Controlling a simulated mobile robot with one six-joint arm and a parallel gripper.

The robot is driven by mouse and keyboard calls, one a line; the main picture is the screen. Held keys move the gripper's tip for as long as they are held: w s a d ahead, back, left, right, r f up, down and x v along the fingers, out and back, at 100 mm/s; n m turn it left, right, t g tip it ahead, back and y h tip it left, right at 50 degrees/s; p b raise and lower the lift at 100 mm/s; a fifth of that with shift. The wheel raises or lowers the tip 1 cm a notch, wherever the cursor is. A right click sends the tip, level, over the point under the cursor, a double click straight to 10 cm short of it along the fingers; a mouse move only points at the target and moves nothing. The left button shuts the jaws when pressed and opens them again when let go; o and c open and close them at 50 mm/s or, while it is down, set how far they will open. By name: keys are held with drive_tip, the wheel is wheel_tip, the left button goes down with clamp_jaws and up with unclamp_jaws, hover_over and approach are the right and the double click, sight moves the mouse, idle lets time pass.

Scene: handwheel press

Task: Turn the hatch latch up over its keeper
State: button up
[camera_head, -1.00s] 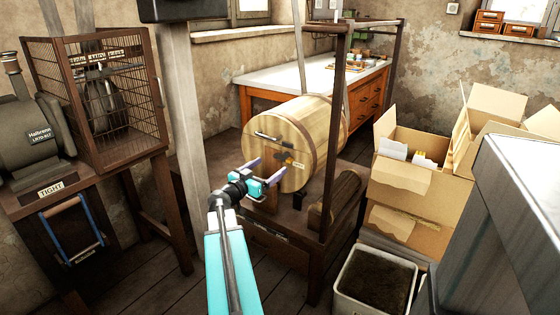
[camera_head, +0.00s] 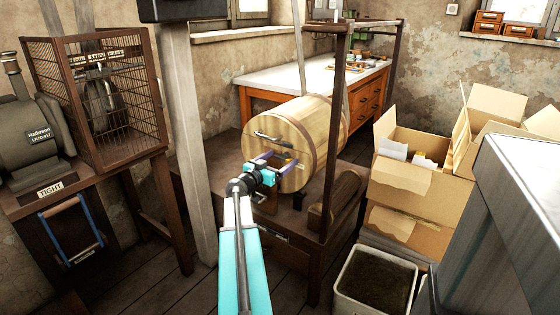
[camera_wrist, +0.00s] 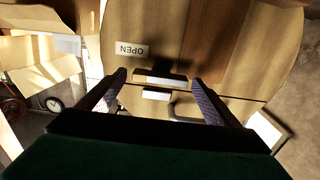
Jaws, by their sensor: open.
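A wooden drum (camera_head: 318,118) lies on its side with its round front face toward me. A dark bar handle (camera_head: 271,138) is fixed on that face. My gripper (camera_head: 277,158) is open in front of the face, below the bar. In the wrist view my fingertips (camera_wrist: 158,78) stand either side of a dark block with a pale face (camera_wrist: 160,80). A second small pale piece (camera_wrist: 156,95) sits close by. I cannot tell which is latch or keeper, nor whether the fingers touch either. An OPEN label (camera_wrist: 131,50) appears upside down beside them. My gripper hides part of the face in the head view.
A dark post (camera_head: 333,140) of the drum's stand rises right of the drum, and a grey pillar (camera_head: 184,130) stands left. Open cardboard boxes (camera_head: 415,185) and a soil-filled bin (camera_head: 375,285) are at right. A wire cage (camera_head: 100,90) is at left.

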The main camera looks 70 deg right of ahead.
drive_tip(key=c, duration=1.1)
drive_tip(key=shift+o, duration=0.2)
